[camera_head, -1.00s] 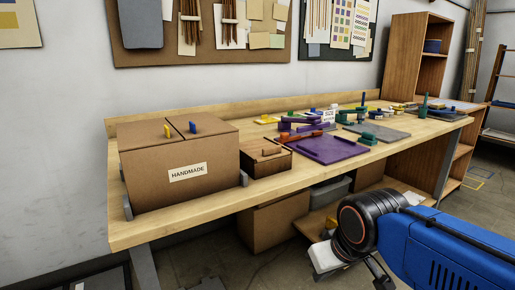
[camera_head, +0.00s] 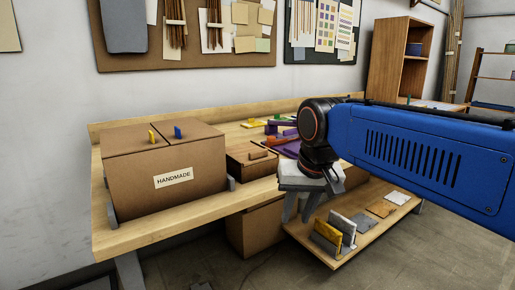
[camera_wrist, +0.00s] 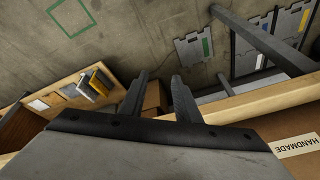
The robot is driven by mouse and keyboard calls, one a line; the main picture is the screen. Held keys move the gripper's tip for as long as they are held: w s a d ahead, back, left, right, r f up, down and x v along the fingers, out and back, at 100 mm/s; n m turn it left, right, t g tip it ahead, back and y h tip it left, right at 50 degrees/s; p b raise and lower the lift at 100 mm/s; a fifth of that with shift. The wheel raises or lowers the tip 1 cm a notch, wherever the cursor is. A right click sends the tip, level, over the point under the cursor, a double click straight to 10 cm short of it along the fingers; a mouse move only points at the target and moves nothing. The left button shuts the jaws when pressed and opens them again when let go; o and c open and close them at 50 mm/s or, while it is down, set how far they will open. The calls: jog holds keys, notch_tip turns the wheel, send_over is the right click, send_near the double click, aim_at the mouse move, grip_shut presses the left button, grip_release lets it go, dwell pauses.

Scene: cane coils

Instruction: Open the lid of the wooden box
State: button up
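The small brown wooden box (camera_head: 248,165) stands on the workbench, just right of the large cardboard box. Its lid (camera_head: 243,153) looks closed, with a small bar handle (camera_head: 259,154) on it. My gripper (camera_head: 295,216) is to the right of the wooden box, in front of the bench edge, and points downward. Its fingers are apart and nothing is between them; they also show apart in the wrist view (camera_wrist: 159,88). I cannot make out the wooden box in the wrist view.
The cardboard box (camera_head: 140,193) labelled HANDMADE fills the bench's left end, between grey brackets. A purple board (camera_head: 289,149) and small coloured parts lie behind my arm. A lower shelf (camera_head: 360,222) holds upright boards. Open floor lies in front.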

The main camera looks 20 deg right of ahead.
jog(key=w+r+m+g, duration=0.4)
jog(key=w+r+m, duration=0.8)
jog(key=w+r, duration=1.3)
notch_tip(320, 180, down, 17)
jog(key=shift+w+f, duration=0.1)
jog(key=shift+w, duration=0.05)
grip_shut()
